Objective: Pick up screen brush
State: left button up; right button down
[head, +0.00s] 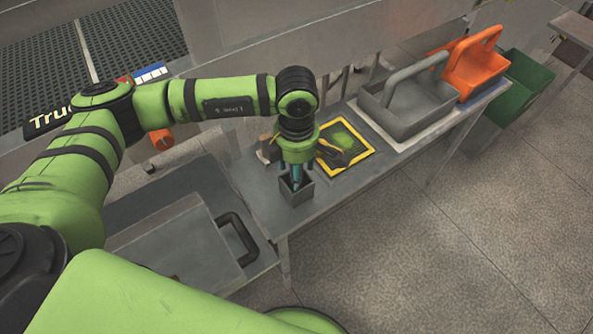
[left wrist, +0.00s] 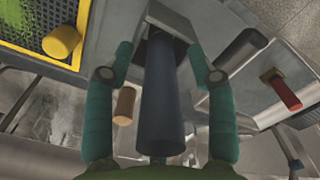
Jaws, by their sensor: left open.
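My left gripper (head: 292,184) points down over a grey square holder (head: 299,194) on the bench. In the left wrist view its teal fingers (left wrist: 163,75) are open, one on each side of a dark blue upright handle (left wrist: 162,100). The handle comes up from the holder, with visible gaps to both fingers. It looks like the screen brush's handle, but its lower end is hidden. My right gripper is not in view.
A yellow-framed screen (head: 369,155) lies close beside the holder. Further along the bench stand a grey caddy (head: 400,109) and an orange caddy (head: 470,70); a green bin (head: 530,85) is beyond. A tray with a black handle (head: 238,238) is nearer me.

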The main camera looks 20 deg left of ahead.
pick_arm(q)
grip_shut()
jog(key=shift+r, duration=0.1)
